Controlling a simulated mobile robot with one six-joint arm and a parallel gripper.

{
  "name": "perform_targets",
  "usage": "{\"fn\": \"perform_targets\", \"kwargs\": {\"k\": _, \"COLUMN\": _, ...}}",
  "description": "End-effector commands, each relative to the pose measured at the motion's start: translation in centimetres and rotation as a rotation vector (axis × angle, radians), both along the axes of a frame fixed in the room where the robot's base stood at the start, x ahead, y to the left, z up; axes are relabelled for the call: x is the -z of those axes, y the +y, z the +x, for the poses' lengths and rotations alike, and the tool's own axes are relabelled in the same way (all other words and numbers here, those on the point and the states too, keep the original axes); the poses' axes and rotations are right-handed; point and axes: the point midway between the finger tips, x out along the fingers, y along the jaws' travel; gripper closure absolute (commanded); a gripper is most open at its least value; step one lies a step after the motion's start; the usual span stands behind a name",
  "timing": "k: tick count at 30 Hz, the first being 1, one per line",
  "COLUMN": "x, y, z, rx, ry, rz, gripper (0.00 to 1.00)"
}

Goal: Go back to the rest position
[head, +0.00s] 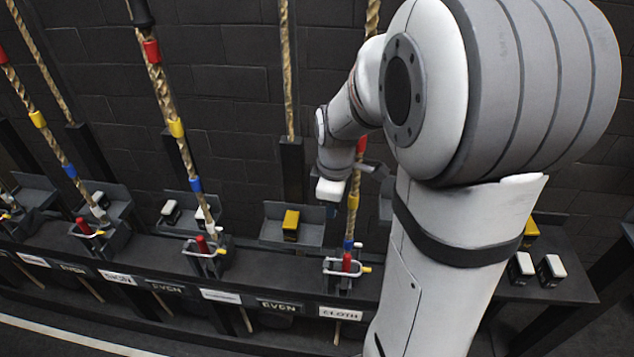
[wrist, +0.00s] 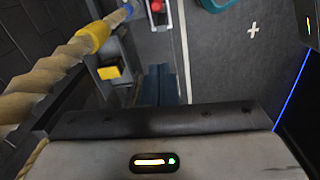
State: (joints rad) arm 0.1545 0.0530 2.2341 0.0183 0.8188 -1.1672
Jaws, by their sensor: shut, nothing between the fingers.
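My arm rises at the right of the head view and bends over to the left, with its white wrist end (head: 330,190) hanging above the bench near a banded rope. The fingers are hard to make out there. In the wrist view my gripper (wrist: 160,88) shows as two dark fingers side by side, shut and empty, beyond the grey wrist housing. A yellow block button (head: 290,225) sits on a dark tray at the left of the wrist end. A yellow block (wrist: 108,72) also shows in the wrist view, left of the fingers and apart from them.
Ropes with red, yellow and blue bands (head: 176,128) rise from the bench (head: 265,265). Red handles in white brackets (head: 347,262) stand along it, above labels, one reading CLOTH (head: 340,313). White-topped blocks (head: 552,270) sit at the right. A dark brick wall (head: 230,80) stands behind.

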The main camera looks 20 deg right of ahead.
Motion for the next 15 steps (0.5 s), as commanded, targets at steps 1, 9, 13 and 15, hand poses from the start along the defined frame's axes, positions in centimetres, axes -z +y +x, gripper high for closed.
{"fn": "perform_targets", "kwargs": {"k": 1, "x": 0.0, "y": 0.0, "z": 0.0, "rx": 0.000, "ry": 0.000, "rz": 0.000, "gripper": 1.00}}
{"fn": "perform_targets", "kwargs": {"k": 9, "x": -1.6, "y": 0.8, "z": -1.3, "rx": 0.099, "ry": -0.031, "rz": 0.000, "gripper": 1.00}}
{"fn": "perform_targets", "kwargs": {"k": 13, "x": -4.2, "y": 2.2, "z": -3.8, "rx": 0.300, "ry": -0.091, "rz": 0.013, "gripper": 1.00}}
{"fn": "perform_targets", "kwargs": {"k": 15, "x": -5.6, "y": 3.0, "z": -5.6, "rx": 0.430, "ry": -0.125, "rz": 0.029, "gripper": 1.00}}
